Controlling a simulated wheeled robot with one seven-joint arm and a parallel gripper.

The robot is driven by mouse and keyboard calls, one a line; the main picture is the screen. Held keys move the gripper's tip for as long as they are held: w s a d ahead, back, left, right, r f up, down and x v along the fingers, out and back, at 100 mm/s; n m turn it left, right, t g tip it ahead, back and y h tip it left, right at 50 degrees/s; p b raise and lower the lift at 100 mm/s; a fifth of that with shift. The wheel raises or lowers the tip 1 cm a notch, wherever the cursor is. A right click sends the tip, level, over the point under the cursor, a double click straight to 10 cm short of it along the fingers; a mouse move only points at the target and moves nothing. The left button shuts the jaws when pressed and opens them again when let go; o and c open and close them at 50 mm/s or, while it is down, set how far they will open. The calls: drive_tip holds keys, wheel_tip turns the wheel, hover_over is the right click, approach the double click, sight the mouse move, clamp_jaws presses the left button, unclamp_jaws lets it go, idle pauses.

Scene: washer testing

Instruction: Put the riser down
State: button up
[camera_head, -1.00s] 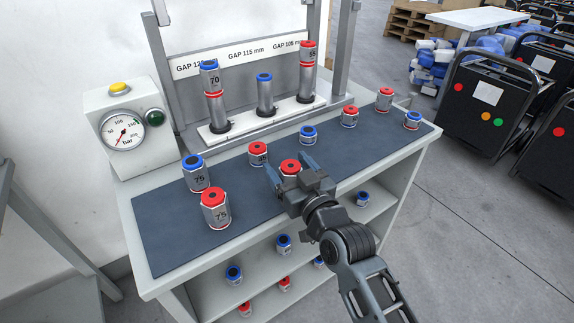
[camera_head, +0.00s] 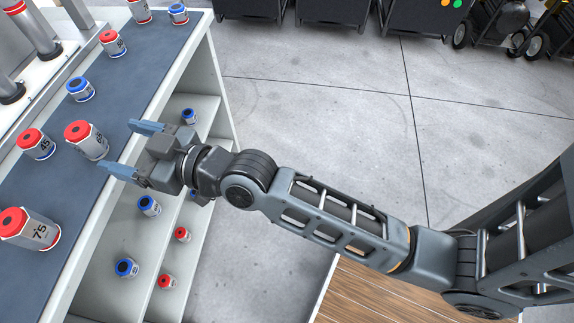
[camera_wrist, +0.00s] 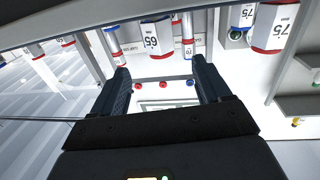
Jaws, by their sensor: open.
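The riser (camera_head: 87,140) is a silver cylinder with a red top, standing upright on the dark mat (camera_head: 125,60) near the bench's front edge. In the wrist view, whose picture is upside down, a riser marked 65 (camera_wrist: 156,40) stands beyond the fingers. My gripper (camera_head: 130,149) is open and empty at the bench's front edge. Its fingertips point toward the riser with a visible gap between them and it.
Risers close by are a red-topped one marked 45 (camera_head: 36,144), a blue-topped one (camera_head: 81,89) and a red-topped one marked 75 (camera_head: 30,229). Shelves under the bench (camera_head: 165,180) hold several more. Open floor (camera_head: 310,110) lies right of the bench.

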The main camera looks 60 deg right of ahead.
drive_tip(key=s+d+f+m+h, duration=0.1)
drive_tip(key=s+d+f+h, duration=0.2)
drive_tip(key=s, duration=0.7)
drive_tip(key=s+d+r+g, duration=0.1)
drive_tip(key=s, duration=1.2)
drive_tip(key=s+d+r+m+g, duration=0.1)
drive_tip(key=s+r, duration=0.1)
drive_tip(key=s, duration=1)
drive_tip(key=shift+s+d+r+g, duration=0.25)
drive_tip(key=shift+s+d+g, duration=0.1)
drive_tip(key=shift+d+g, duration=0.05)
drive_tip(key=shift+r, duration=0.1)
drive_tip(key=shift+r+p, duration=0.6)
drive_tip(key=shift+p, duration=0.1)
